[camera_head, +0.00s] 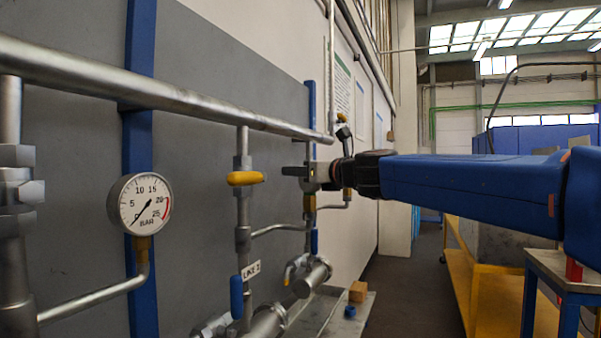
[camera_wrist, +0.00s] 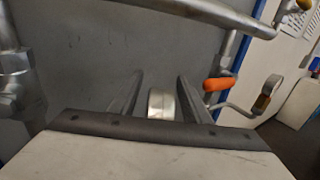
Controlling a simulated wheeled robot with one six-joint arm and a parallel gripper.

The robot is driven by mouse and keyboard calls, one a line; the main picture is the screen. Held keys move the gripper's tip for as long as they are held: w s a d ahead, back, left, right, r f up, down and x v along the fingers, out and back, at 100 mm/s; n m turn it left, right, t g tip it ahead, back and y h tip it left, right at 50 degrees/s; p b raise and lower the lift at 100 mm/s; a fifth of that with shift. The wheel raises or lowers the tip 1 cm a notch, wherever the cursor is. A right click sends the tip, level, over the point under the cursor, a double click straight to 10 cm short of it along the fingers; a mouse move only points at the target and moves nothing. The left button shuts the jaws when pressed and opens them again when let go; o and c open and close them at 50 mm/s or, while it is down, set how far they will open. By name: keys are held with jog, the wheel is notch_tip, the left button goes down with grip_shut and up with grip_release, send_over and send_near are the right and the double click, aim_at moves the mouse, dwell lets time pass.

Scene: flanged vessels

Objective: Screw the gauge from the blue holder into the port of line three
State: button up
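My gripper (camera_head: 295,177) is at the end of my blue arm, in front of the wall around the third pipe line. In the wrist view its two dark fingers (camera_wrist: 160,75) stand apart. A pale, silvery thing (camera_wrist: 160,103) shows between them; its lower part is hidden, and I see no finger touching it. A bent side pipe with a brass fitting (camera_head: 347,194) is just below my wrist; it seems to show in the wrist view too (camera_wrist: 265,96). A round gauge (camera_head: 140,204) sits on the nearest line at left. I cannot make out the blue holder.
A long top pipe (camera_head: 170,96) runs above the lines. An orange handle (camera_wrist: 216,84) is right of the fingers. A wooden block (camera_head: 358,292) and small blue piece (camera_head: 350,312) are below.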

jog(key=v, duration=1.7)
jog(key=shift+s, duration=0.2)
jog(key=shift+d, duration=0.15)
jog(key=shift+c, duration=0.4)
